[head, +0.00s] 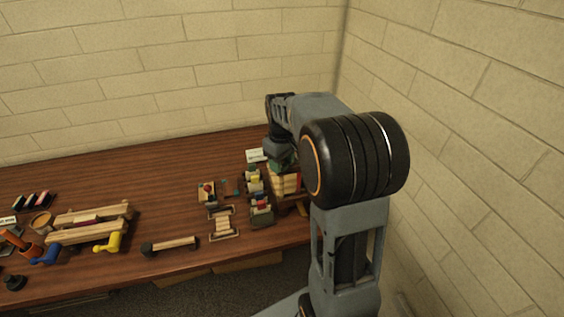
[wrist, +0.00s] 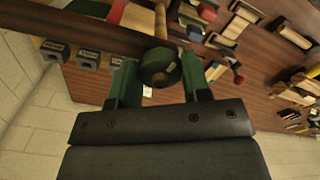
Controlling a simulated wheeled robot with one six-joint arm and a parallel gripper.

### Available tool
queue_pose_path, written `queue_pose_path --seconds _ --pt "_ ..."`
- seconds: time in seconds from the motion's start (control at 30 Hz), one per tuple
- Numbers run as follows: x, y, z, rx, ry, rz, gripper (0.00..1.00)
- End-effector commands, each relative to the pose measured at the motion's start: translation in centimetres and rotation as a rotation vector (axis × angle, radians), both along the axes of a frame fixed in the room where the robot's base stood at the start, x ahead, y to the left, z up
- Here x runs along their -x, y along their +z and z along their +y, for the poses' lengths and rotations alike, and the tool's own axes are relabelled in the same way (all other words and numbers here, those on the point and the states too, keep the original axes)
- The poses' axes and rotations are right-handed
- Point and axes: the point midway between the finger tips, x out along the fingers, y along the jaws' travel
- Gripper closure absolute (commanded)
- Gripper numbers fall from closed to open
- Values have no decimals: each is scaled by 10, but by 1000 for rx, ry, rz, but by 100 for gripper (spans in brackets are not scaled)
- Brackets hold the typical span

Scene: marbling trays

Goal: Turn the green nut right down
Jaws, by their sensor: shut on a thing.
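The green nut (wrist: 160,68) is a round, dark green piece in the middle of the wrist view. My gripper (wrist: 160,82) has one finger on each side of it and is shut on it. A pale wooden rod (wrist: 160,20) runs up to the nut from behind. A long dark brown bar (wrist: 85,28) passes behind the nut. How far the nut is from the bar cannot be told. In the head view my gripper (head: 279,157) is small and partly covered by my arm, above a stack of pale and red pieces (head: 286,182).
Dark blocks with pale labels (wrist: 87,60) stand close to my gripper at the left of the wrist view. In the head view, small coloured pieces (head: 255,187) stand just left of the stack. A wooden frame (head: 88,229) lies farther left. A wall stands right of my arm.

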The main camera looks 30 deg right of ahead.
Motion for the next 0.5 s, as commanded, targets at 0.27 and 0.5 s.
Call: queue_pose_path --seconds 0.27,0.5 --pt "-1 3 0 2 164 -8 80" --pt "-1 3 0 2 239 -8 80"
